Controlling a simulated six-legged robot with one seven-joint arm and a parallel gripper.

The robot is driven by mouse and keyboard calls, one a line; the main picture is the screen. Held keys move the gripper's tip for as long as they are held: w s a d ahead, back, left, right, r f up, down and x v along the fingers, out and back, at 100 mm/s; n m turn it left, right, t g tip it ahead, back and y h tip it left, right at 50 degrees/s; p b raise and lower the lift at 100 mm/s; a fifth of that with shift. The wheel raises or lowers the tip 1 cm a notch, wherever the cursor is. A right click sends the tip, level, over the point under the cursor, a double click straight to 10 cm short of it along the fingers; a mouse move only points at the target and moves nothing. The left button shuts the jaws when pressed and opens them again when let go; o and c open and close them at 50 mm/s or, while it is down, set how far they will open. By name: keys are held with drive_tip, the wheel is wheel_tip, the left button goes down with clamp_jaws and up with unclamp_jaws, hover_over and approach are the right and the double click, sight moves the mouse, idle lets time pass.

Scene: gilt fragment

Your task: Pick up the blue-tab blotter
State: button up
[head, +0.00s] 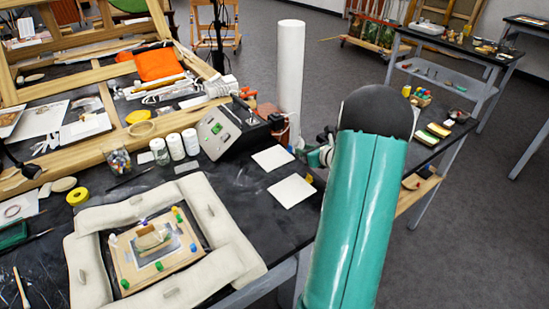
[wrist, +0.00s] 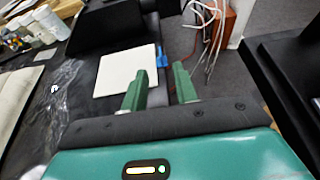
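A white square blotter (wrist: 126,73) with a blue tab (wrist: 161,55) at its right edge lies flat on the black bench in the wrist view. My gripper (wrist: 159,84) is open, its two green fingers apart with nothing between them. The left finger overlaps the blotter's lower right part in the picture; I see no clear contact. The head view shows two white blotters, a farther one (head: 273,158) and a nearer one (head: 291,190) with a yellow tab at its right. The blue tab is not clear there. My arm hides most of the gripper in that view.
A grey control box (head: 222,129) and a tall white roll (head: 290,75) stand behind the blotters. Pale padded bags (head: 215,268) surround a gilt fragment on a board (head: 155,250) at left. Cables and an orange-brown box (wrist: 218,22) are beyond the fingers.

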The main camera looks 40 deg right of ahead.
sight(276, 154)
drive_tip(key=x, duration=0.7)
drive_tip(key=shift+w+f, duration=0.25)
drive_tip(key=shift+f, duration=0.1)
clamp_jaws()
